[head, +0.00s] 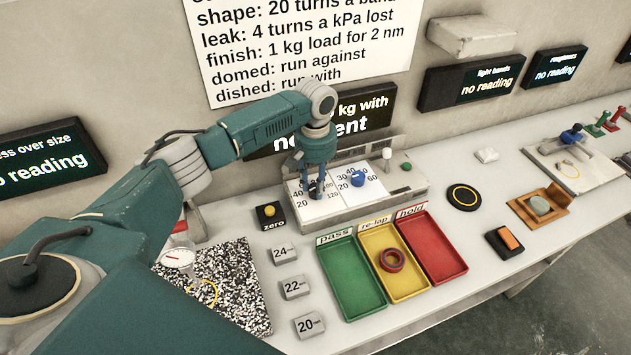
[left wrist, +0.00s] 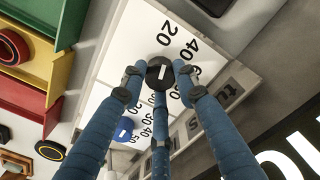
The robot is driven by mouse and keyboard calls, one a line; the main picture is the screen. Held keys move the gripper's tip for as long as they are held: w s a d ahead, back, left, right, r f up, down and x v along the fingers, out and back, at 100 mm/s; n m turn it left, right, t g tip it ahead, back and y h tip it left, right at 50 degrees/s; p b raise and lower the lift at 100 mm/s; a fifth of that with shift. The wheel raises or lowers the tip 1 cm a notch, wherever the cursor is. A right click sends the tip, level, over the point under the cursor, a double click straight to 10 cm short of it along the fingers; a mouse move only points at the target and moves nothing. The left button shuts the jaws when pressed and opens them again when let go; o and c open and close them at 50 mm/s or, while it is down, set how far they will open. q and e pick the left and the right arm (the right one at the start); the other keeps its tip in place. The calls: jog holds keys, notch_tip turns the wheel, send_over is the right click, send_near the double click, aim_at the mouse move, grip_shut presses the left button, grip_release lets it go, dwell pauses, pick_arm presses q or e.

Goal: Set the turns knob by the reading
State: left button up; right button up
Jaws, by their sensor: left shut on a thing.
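My left gripper (head: 317,192) reaches down to the left dial of the control panel (head: 345,215). In the left wrist view its fingers close around a black knob (left wrist: 160,73) with a white line on its top. Numbers such as 20 and 40 stand around this knob; the fingers cover some, and I cannot tell which one the line points at. A blue knob (head: 358,180) sits on the right dial and also shows in the left wrist view (left wrist: 124,130). A wall chart (head: 300,45) reads "shape: 20 turns a band" and "leak: 4 turns a kPa lost".
The light bands display (head: 485,86) and roughness display (head: 555,68) read "no reading". My arm hides part of the display (head: 370,105) behind the panel. In front stand a zero button (head: 270,213), green, yellow and red trays (head: 353,285), and several labelled blocks (head: 295,287).

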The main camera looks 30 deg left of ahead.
aim_at(315, 187)
pick_arm(q)
jog(key=shift+r+m+p, duration=0.2)
jog(key=shift+m+p, duration=0.45)
jog(key=shift+m, duration=0.05)
jog(key=shift+m+p, duration=0.9)
jog(key=shift+m, duration=0.3)
jog(key=shift+f+m+p, duration=0.1)
jog(key=shift+m+p, duration=0.7)
jog(key=shift+m, duration=1.1)
jog(key=shift+w, duration=0.1)
jog(key=o, duration=1.2)
jog(key=shift+c, duration=0.2)
notch_tip(315, 187, up, 12)
